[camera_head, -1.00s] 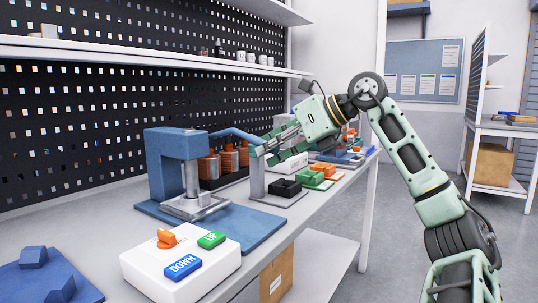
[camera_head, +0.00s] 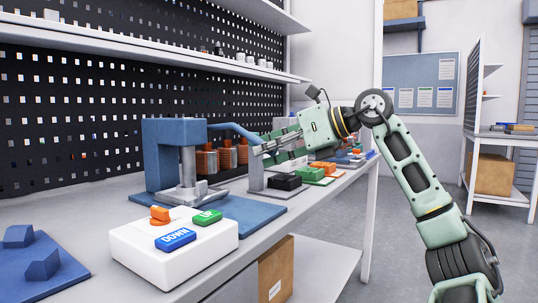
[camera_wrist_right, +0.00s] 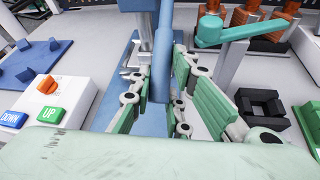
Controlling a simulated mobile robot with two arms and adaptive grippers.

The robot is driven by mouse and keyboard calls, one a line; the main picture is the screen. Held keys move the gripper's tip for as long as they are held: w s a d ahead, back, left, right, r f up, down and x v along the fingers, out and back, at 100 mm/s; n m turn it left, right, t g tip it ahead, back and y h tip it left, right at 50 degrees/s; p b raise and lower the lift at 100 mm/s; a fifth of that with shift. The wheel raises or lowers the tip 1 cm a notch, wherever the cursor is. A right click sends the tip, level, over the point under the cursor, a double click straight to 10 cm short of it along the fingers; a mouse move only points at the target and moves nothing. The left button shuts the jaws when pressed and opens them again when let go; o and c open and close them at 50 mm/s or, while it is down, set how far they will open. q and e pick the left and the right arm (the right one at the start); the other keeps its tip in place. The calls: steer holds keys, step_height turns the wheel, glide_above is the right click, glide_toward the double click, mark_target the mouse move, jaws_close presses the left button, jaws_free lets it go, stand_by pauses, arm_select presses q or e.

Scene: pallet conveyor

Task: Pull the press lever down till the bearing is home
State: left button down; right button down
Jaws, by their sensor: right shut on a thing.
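The blue bench press (camera_head: 163,160) stands on a blue base plate (camera_head: 240,216), with its silver ram (camera_head: 187,168) over the metal seat. Its blue lever (camera_head: 232,129) reaches out to the right and slopes down at its end. My right gripper (camera_head: 262,150) is shut on the lever's outer end. In the right wrist view the lever (camera_wrist_right: 161,50) runs between the two green fingers. I cannot make out the bearing under the ram. My left gripper is out of view.
A white control box (camera_head: 175,250) with UP and DOWN buttons and an orange knob stands in front of the press. Orange coiled parts (camera_head: 207,162) stand behind it. Black, green and orange blocks lie further along the bench. A pegboard (camera_head: 80,110) backs the bench.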

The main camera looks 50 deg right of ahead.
steer(key=shift+w+a+f+b, duration=0.15)
steer(key=shift+f+b, duration=0.5)
steer(key=shift+f, duration=0.05)
steer(key=c, duration=1.6)
jaws_free()
steer(key=shift+r, duration=0.1)
steer(key=shift+c, duration=0.2)
steer(key=shift+r, duration=0.1)
steer(key=shift+s+d+r, duration=0.2)
steer(key=shift+s+r, duration=0.05)
steer(key=shift+s, duration=0.2)
steer(key=v, duration=1.1)
steer(key=shift+f, duration=0.2)
steer(key=shift+s, duration=0.1)
